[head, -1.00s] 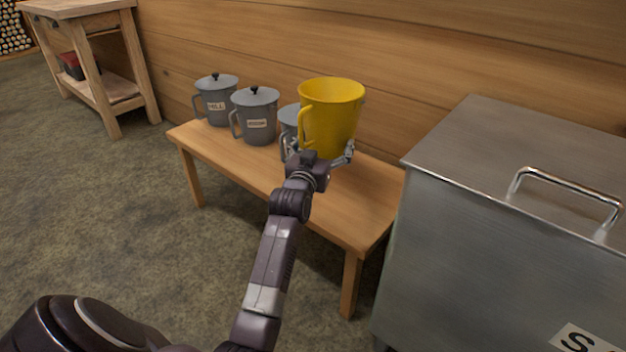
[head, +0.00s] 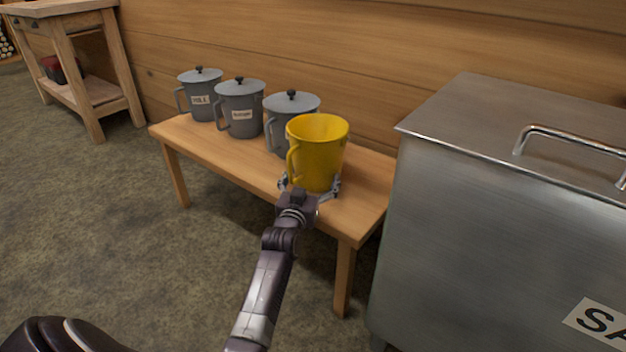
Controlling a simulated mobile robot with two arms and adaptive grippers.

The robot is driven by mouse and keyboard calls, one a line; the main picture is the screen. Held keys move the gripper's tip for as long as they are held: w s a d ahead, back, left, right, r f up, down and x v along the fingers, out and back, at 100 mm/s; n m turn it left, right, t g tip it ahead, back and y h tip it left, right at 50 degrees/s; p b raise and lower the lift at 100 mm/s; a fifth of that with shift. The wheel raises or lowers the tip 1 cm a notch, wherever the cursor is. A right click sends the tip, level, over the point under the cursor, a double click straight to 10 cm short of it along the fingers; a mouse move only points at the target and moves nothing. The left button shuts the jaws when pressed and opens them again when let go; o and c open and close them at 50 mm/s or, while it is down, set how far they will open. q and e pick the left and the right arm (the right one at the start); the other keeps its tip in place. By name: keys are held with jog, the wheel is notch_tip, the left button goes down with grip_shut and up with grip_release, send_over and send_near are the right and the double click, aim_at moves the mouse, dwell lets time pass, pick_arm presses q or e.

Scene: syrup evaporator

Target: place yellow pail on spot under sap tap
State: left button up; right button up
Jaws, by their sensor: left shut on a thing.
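The yellow pail (head: 318,155) is upright in the head view, in front of the grey lidded pails on the bench. My left gripper (head: 310,187) is shut on the lower part of the yellow pail, its fingers on both sides. I cannot tell for sure whether the pail's bottom touches the bench or hangs just above or before it. No sap tap and no spot under one show in this view. My right gripper is not in view.
A wooden bench (head: 365,190) holds grey lidded pails: one at left (head: 201,97), one in the middle (head: 240,108), one at right (head: 291,103), partly hidden. A large metal tank (head: 480,200) with a handle stands at right. A wooden table (head: 85,90) stands back left. Floor at left is clear.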

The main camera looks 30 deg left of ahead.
pick_arm(q)
jog(key=shift+r, duration=0.15)
jog(key=o, duration=1.3)
jog(key=shift+f, duration=0.2)
jog(key=shift+c, duration=0.2)
